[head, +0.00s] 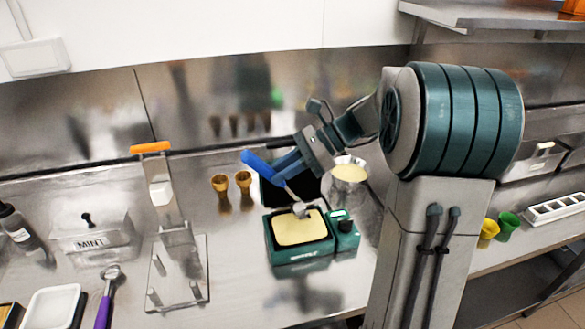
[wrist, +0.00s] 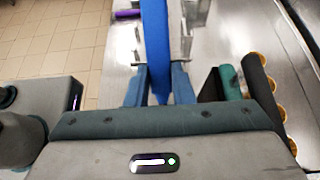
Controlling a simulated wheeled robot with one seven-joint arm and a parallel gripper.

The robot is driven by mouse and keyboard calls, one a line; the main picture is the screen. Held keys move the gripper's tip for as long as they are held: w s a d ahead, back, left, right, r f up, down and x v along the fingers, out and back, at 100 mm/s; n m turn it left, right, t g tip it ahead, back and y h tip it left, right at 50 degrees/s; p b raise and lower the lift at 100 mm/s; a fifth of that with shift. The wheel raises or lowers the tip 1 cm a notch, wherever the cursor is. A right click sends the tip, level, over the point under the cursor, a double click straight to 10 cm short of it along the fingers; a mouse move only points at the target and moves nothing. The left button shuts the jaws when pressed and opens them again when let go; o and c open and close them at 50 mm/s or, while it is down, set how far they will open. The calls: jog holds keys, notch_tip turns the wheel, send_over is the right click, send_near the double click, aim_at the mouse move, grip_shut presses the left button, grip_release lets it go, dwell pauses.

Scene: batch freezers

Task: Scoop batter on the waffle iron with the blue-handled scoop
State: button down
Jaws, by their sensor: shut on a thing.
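The waffle iron (head: 299,252) is green and stands open on the steel counter. A pale yellow batter layer (head: 300,229) covers its lower plate. My gripper (head: 283,165) is shut on the blue-handled scoop (head: 262,165), above and behind the iron. The scoop's metal head (head: 301,209) is low over the batter on the plate; I cannot tell whether it touches. In the wrist view the blue handle (wrist: 156,45) stands between my gripper's fingers (wrist: 158,85). A metal bowl (head: 349,177) with pale batter in it stands behind and right of the iron, partly behind my arm.
Two waffle cones (head: 232,185) stand left of the iron. A clear stand (head: 178,270), an orange-topped spatula-like tool (head: 152,150), a MINT container (head: 90,232) and a purple-handled scoop (head: 106,300) are farther left. Yellow and green cups (head: 508,224) stand at the right.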

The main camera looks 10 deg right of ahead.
jog(key=a+f+h+p, duration=0.2)
jog(key=a+f+h, duration=0.3)
jog(key=a+h, duration=0.4)
jog(key=shift+f+h, duration=0.3)
jog(key=shift+h, duration=0.5)
dwell(0.4)
